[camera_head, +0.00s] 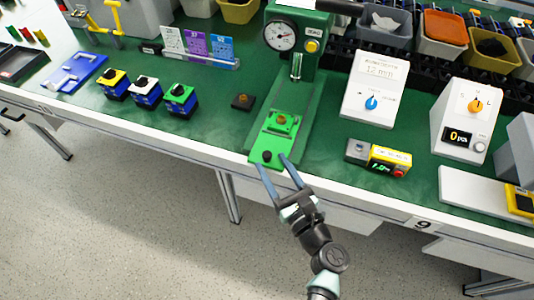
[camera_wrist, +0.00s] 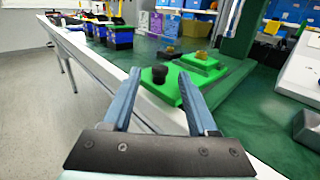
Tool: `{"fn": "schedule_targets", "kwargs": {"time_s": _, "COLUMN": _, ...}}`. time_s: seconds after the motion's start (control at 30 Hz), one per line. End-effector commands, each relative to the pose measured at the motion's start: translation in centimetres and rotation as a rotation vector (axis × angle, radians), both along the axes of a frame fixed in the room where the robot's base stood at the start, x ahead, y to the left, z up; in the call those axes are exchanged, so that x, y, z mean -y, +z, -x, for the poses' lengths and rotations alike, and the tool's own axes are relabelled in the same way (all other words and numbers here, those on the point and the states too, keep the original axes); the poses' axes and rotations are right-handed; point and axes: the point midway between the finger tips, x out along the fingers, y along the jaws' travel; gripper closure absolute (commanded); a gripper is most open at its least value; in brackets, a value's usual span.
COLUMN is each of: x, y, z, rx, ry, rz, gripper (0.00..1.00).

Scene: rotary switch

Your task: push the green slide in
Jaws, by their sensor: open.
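The bright green slide (camera_head: 275,137) lies at the foot of the green press (camera_head: 304,50), at the front edge of the table. It has a black knob (camera_head: 267,157) at its front end and a small raised green block with a brownish piece on top. In the wrist view the slide (camera_wrist: 205,79) lies ahead with its black knob (camera_wrist: 159,74) nearest me. My gripper (camera_head: 273,161) is open, its two blue fingers pointing at the slide's front end. In the wrist view the fingers (camera_wrist: 157,92) stand apart on either side of the knob; whether they touch the slide is unclear.
A dial box (camera_head: 375,88) and a knob box (camera_head: 466,118) stand right of the press. A small yellow display unit (camera_head: 390,160) lies nearer the edge. Several small switch boxes (camera_head: 147,92) stand to the left. The floor before the table is clear.

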Motion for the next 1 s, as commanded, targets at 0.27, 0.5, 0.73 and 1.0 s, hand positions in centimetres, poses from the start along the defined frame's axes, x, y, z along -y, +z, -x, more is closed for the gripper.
{"fn": "schedule_targets", "kwargs": {"time_s": 0.27, "x": -1.6, "y": 0.0, "z": -3.1, "rx": 0.000, "ry": 0.001, "rz": 0.001, "gripper": 0.41}}
{"fn": "schedule_targets", "kwargs": {"time_s": 0.5, "x": -1.8, "y": 0.0, "z": -3.5, "rx": 0.000, "ry": -0.001, "rz": 0.001, "gripper": 0.41}}
{"fn": "schedule_targets", "kwargs": {"time_s": 0.73, "x": -1.8, "y": 0.0, "z": -3.5, "rx": 0.000, "ry": -0.001, "rz": 0.001, "gripper": 0.61}}
{"fn": "schedule_targets", "kwargs": {"time_s": 1.0, "x": -1.8, "y": 0.0, "z": -3.5, "rx": 0.000, "ry": -0.001, "rz": 0.001, "gripper": 1.00}}
